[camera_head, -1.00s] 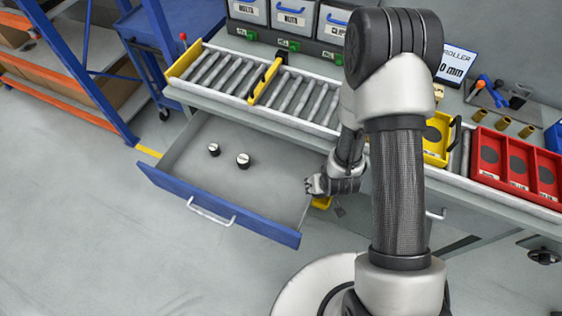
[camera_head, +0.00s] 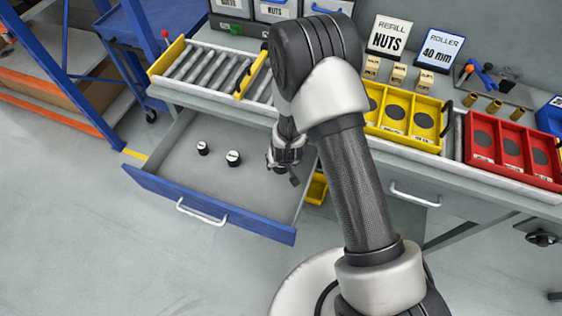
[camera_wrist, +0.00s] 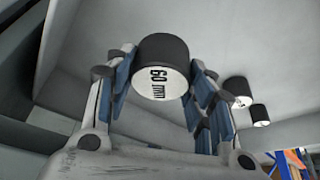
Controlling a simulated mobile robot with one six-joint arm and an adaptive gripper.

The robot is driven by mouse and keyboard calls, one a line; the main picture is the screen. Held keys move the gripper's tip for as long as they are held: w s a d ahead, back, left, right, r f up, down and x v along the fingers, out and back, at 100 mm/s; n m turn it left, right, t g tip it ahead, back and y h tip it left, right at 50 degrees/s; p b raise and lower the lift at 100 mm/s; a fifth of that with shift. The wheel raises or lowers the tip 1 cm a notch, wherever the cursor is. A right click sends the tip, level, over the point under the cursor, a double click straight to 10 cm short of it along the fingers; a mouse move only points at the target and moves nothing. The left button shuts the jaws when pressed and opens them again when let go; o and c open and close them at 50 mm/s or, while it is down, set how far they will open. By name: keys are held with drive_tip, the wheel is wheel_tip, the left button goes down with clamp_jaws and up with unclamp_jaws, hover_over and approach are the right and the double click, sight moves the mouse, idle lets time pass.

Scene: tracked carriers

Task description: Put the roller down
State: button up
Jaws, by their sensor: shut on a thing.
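My gripper (camera_wrist: 161,95) is shut on a roller (camera_wrist: 162,68), a short black cylinder with a white end face marked 60 mm. The roller sits between the blue finger pads in the wrist view. In the head view my gripper (camera_head: 290,170) is over the right end of the open drawer (camera_head: 205,205); the held roller is hardly visible there. Two other black rollers with white tops stand in the drawer, one at the left (camera_head: 203,148) and one beside it (camera_head: 233,158). They also show at the right of the wrist view (camera_wrist: 238,90).
A roller conveyor (camera_head: 205,70) with a yellow stop runs above the drawer. Yellow (camera_head: 395,115) and red (camera_head: 510,150) compartment trays stand at the right. A sign reads ROLLER 40 mm (camera_head: 440,50). A yellow bin (camera_head: 317,190) is by the drawer's right side. The drawer's middle is bare.

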drive_tip(key=shift+r, duration=0.15)
drive_tip(key=shift+f+b, duration=0.55)
drive_tip(key=shift+f, duration=0.1)
drive_tip(key=o, duration=1.4)
drive_tip(key=shift+r, duration=0.1)
